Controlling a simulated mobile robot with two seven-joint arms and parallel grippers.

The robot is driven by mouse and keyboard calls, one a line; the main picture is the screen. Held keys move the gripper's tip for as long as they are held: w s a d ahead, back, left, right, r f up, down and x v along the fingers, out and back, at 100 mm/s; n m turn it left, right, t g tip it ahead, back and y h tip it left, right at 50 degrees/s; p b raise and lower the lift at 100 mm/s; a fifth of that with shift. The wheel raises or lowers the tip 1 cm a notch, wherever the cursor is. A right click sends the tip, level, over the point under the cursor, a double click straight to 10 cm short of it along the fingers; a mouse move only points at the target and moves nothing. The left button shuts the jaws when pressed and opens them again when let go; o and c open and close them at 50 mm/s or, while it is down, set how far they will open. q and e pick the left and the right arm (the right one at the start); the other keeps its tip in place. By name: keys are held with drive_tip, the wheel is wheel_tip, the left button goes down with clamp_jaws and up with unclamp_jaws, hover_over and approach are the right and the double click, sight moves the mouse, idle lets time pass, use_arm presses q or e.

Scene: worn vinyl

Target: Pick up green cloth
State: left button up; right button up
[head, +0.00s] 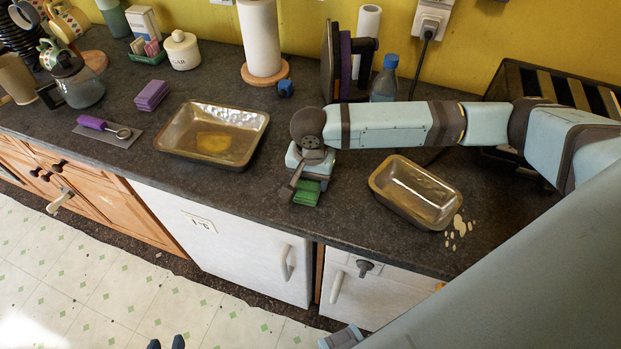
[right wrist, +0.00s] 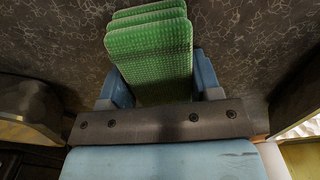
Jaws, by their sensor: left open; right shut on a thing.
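The green cloth (head: 307,194) is a small folded stack near the front edge of the dark counter, between two metal trays. My right gripper (head: 304,179) reaches down over it and is shut on it. In the right wrist view the green cloth (right wrist: 152,50) shows its folded layers between the two blue fingers of my right gripper (right wrist: 152,82). I cannot tell whether the cloth still touches the counter. My left gripper (head: 166,343) shows only as two dark blue fingertips, apart, at the bottom edge over the floor, with nothing visible between them.
A larger metal tray (head: 256,122) with a yellowish patch inside lies left of the cloth; a smaller tray (head: 418,168) lies right, beside pale spots (head: 458,228). Purple folded cloths (head: 152,94), a blue bottle (head: 385,80) and a paper roll (head: 259,40) stand further back.

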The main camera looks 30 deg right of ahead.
drive_tip(key=shift+r, duration=0.1)
wheel_tip(320, 180, up, 20)
drive_tip(key=shift+p, duration=0.4)
